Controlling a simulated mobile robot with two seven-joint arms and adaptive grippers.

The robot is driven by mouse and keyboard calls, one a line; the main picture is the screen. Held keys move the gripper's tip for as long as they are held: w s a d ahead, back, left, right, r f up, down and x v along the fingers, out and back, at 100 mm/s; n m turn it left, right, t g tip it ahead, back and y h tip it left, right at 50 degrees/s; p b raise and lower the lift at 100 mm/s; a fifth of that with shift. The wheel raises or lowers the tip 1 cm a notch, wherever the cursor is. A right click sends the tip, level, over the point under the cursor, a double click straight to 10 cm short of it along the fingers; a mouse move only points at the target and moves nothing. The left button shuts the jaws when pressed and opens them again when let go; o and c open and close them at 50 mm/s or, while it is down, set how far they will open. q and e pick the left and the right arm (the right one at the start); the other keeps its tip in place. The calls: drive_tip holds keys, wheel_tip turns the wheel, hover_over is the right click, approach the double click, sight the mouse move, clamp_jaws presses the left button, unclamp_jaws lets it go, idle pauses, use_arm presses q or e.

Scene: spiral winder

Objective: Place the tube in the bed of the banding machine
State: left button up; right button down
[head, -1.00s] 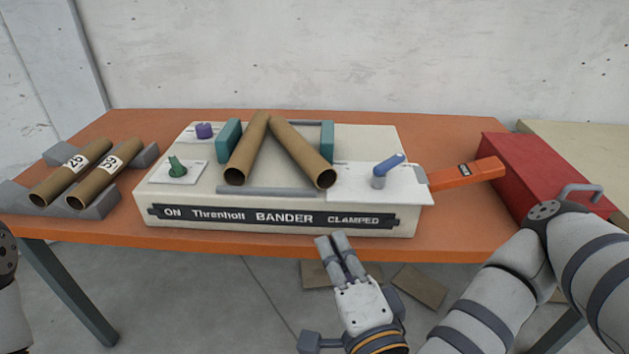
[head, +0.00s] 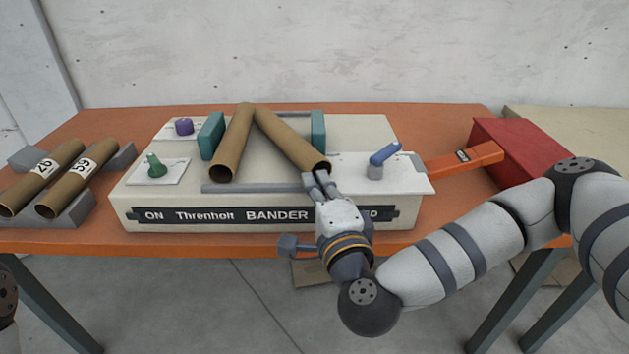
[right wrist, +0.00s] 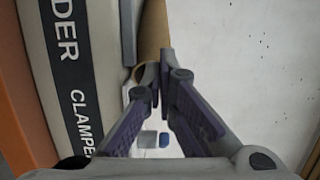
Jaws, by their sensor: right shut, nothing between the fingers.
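Two plain brown tubes lie on the pale banding machine (head: 150,198) between its two teal blocks (head: 211,136). The left tube (head: 233,145) and the right tube (head: 288,139) lean together at their far ends and spread towards me, like an upside-down V. My right gripper (head: 316,181) is shut and empty at the near end of the right tube, above the machine's front edge. In the right wrist view its fingertips (right wrist: 161,70) are together beside that tube (right wrist: 153,38); I cannot tell whether they touch it. My left gripper is out of view.
Two labelled tubes (head: 70,180) lie in a grey rack (head: 77,212) at the left. The machine has a purple knob (head: 184,127), a green knob (head: 155,165) and a blue lever (head: 384,153). An orange bar (head: 465,160) reaches towards a red box (head: 520,151) at the right.

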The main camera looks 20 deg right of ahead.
sight(310, 167)
drive_tip(key=shift+w, duration=0.55)
drive_tip(key=shift+w, duration=1.75)
drive_tip(key=shift+d, duration=0.1)
